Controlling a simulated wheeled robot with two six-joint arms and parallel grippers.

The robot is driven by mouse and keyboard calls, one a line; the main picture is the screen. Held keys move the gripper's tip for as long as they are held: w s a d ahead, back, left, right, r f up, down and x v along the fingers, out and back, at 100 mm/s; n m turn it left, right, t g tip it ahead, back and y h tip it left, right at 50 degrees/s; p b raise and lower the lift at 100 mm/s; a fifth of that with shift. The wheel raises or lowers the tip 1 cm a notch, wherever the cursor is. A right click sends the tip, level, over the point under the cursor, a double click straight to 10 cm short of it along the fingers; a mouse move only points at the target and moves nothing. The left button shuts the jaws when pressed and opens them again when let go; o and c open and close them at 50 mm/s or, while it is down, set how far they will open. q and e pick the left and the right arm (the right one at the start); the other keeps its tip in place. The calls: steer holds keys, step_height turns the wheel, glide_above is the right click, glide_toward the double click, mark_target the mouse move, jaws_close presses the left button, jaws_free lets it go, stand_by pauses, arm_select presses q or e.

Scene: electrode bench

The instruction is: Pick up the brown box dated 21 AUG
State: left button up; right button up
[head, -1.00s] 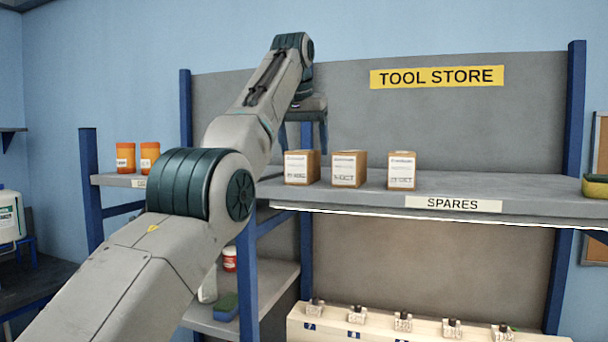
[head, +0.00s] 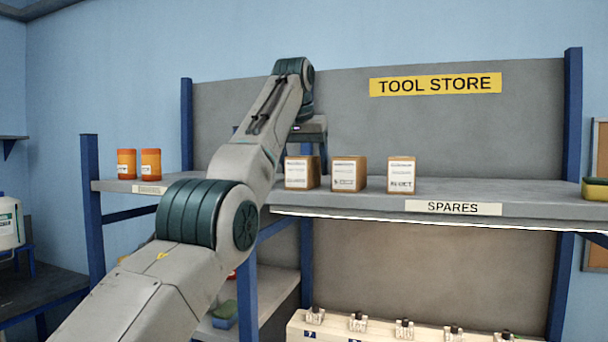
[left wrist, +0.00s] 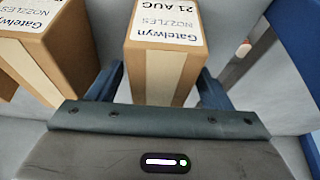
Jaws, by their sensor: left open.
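The brown box dated 21 AUG (left wrist: 158,70) stands in the left wrist view, its white label at the top and a tape strip on its near face. My left gripper (left wrist: 158,92) is open, with one blue finger on each side of this box; I cannot tell whether they touch it. In the head view my left gripper (head: 308,146) is just above and behind the leftmost brown box (head: 300,173) on the shelf. The dates there are too small to read surely. My right gripper is not in view.
A similar box (left wrist: 35,50) stands close by in the left wrist view. Two more boxes, middle (head: 348,174) and right (head: 401,175), stand on the shelf (head: 530,196). Orange jars (head: 138,164) stand at left. A blue post (head: 573,140) bounds the right.

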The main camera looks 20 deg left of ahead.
arm_select(q)
steer(key=shift+s, duration=0.1)
steer(key=c, duration=1.3)
steer(key=shift+r, duration=0.1)
